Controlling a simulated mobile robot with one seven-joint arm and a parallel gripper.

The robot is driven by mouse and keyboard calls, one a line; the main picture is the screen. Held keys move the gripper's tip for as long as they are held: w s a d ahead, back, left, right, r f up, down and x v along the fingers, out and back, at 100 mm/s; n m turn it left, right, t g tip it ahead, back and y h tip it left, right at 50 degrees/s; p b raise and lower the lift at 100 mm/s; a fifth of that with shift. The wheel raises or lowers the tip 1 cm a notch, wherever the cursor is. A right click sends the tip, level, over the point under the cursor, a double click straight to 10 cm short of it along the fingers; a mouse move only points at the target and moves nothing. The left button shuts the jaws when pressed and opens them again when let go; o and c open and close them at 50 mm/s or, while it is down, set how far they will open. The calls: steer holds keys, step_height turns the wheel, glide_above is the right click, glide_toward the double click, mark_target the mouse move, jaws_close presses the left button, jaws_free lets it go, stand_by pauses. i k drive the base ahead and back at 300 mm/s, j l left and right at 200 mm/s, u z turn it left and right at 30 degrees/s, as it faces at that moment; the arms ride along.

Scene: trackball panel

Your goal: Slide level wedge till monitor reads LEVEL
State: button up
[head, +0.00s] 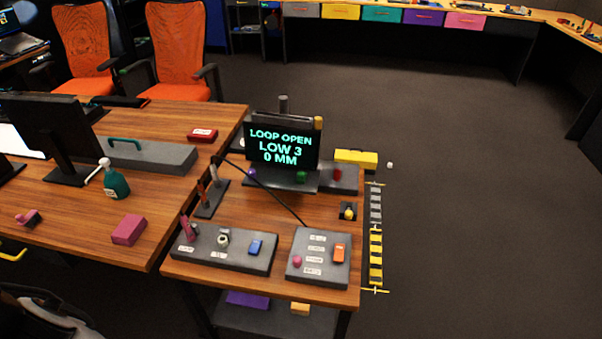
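The monitor (283,147) stands upright at the back of the small wooden bench and reads "LOOP OPEN", "LOW 3", "0 MM" in green letters. No part is clearly marked as the level wedge. A yellow block (355,157) sits at the bench's back right, beyond a grey box; its shape is too small to tell. A striped yellow, grey and black strip (375,240) runs along the bench's right side. A small yellow knob (349,213) sits in a dark square holder near the right edge. My gripper is not in view.
The bench top (200,277) carries a left grey panel (224,254) with small parts and a right panel (308,271) with labels, a pink ball and an orange block. A larger desk (75,225) adjoins at left.

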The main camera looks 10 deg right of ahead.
mark_target(302, 176)
steer(key=i+j+z, duration=0.1)
steer(key=j+z, duration=0.15)
steer(key=z, duration=0.15)
steer(key=j+z, duration=0.6)
steer(key=z, duration=0.15)
